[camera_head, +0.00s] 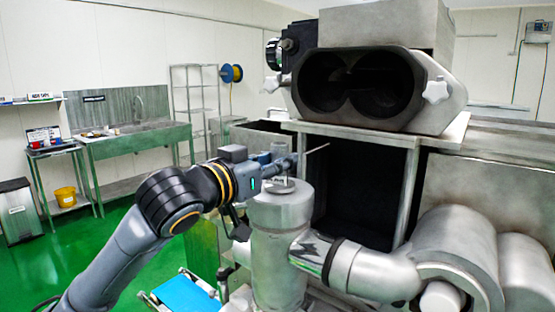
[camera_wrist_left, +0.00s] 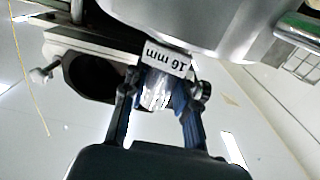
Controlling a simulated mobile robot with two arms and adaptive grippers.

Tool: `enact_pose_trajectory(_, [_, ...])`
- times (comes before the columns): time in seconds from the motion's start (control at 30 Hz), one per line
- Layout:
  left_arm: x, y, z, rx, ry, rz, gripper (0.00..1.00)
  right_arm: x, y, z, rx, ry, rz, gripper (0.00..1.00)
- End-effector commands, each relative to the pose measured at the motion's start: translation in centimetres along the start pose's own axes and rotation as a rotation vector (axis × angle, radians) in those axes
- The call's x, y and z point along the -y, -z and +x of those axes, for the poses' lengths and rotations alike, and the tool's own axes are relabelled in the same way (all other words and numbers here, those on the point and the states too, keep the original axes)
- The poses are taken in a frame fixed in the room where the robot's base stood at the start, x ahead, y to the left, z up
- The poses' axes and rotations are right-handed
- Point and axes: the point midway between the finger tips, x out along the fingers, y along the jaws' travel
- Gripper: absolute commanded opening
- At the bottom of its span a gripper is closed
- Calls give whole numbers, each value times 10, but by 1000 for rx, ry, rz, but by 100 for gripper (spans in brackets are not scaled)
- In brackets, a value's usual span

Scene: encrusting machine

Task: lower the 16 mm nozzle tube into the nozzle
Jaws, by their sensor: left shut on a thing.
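My left gripper (camera_head: 284,164) is above the top of the upright metal nozzle (camera_head: 282,212), a grey cylinder with a round cap-like top. In the left wrist view the blue-padded fingers of my left gripper (camera_wrist_left: 160,98) are shut on the nozzle tube (camera_wrist_left: 157,84), a shiny, clear-looking piece. It carries a white tag (camera_wrist_left: 167,58) reading "16 mm" upside down. In the head view the tube is mostly hidden by the gripper, and I cannot tell whether its lower end touches the nozzle. My right gripper is not in view.
A thick metal pipe (camera_head: 335,262) joins the nozzle from the right. The machine's twin-bore head (camera_head: 440,112) stands behind, above a dark open bay (camera_head: 362,190). A blue belt (camera_head: 186,294) lies low to the left. A green sink table (camera_head: 140,142) stands far left.

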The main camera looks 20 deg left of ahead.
Motion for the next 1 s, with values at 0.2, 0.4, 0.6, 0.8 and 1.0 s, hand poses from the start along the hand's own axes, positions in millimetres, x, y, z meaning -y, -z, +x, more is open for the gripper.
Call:
enact_pose_trajectory(0.2, [0, 1, 0, -2, 0, 0, 35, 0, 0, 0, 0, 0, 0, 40])
enact_pose_trajectory(0.4, [0, 1, 0, -1, 0, 0, 55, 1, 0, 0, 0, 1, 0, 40])
enact_pose_trajectory(0.6, [0, 0, 0, 2, 0, 0, 64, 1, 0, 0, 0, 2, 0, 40])
enact_pose_trajectory(0.8, [0, 0, 0, 1, 0, 0, 64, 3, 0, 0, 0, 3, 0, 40])
enact_pose_trajectory(1.0, [0, 0, 0, 1, 0, 0, 64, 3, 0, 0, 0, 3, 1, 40])
